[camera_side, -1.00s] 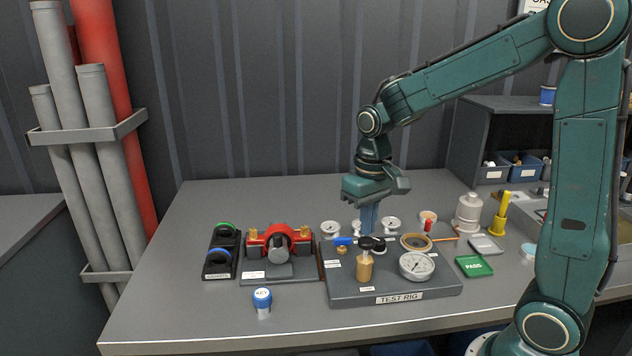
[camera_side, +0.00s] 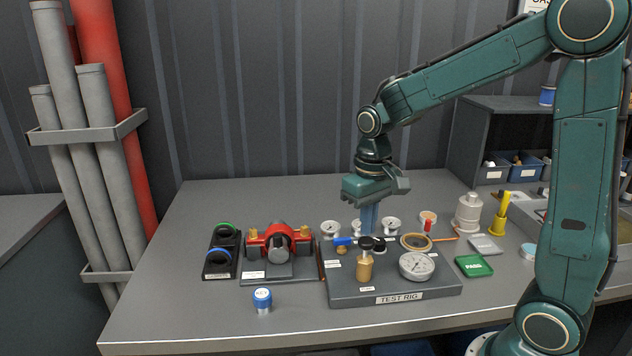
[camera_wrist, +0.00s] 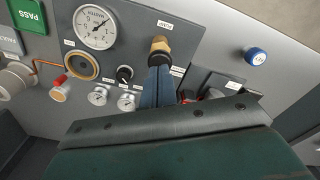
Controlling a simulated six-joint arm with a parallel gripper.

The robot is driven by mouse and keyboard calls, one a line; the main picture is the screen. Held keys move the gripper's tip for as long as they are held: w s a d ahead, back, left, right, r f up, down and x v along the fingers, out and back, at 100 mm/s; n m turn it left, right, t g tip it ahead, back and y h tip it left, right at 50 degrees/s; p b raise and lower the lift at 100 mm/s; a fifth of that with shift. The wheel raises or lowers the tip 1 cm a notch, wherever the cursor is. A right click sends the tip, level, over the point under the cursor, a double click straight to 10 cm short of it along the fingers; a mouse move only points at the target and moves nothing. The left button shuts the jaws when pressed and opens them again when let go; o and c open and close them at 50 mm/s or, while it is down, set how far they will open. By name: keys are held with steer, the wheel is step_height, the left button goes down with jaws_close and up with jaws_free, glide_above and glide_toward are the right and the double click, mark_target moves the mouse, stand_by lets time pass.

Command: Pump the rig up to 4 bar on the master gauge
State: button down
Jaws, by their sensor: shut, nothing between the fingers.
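The test rig (camera_side: 398,289) is a grey block on the bench. On its front stands a brass pump (camera_side: 364,268) with a black knob (camera_side: 366,243) on top. The brass pump body also shows in the wrist view (camera_wrist: 160,46). The white master gauge (camera_side: 417,265) is right of the pump; its dial faces the wrist view (camera_wrist: 97,26), but its reading is too small to tell surely. My gripper (camera_side: 369,230) points down with its blue fingers shut and empty, at or just above the knob. Whether they touch it I cannot tell.
A green PASS plate (camera_side: 474,266) is on the right. A blue-capped KEY pot (camera_side: 262,299) stands front left, with clear bench around it.

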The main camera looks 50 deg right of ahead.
mark_target(367, 240)
steer(key=shift+f, duration=0.5)
steer(key=shift+f, duration=1.45)
steer(key=shift+r, duration=1.55)
steer(key=shift+f, duration=0.2)
steer(key=shift+f, duration=1.35)
steer(key=shift+r, duration=1.55)
steer(key=shift+f, duration=0.25)
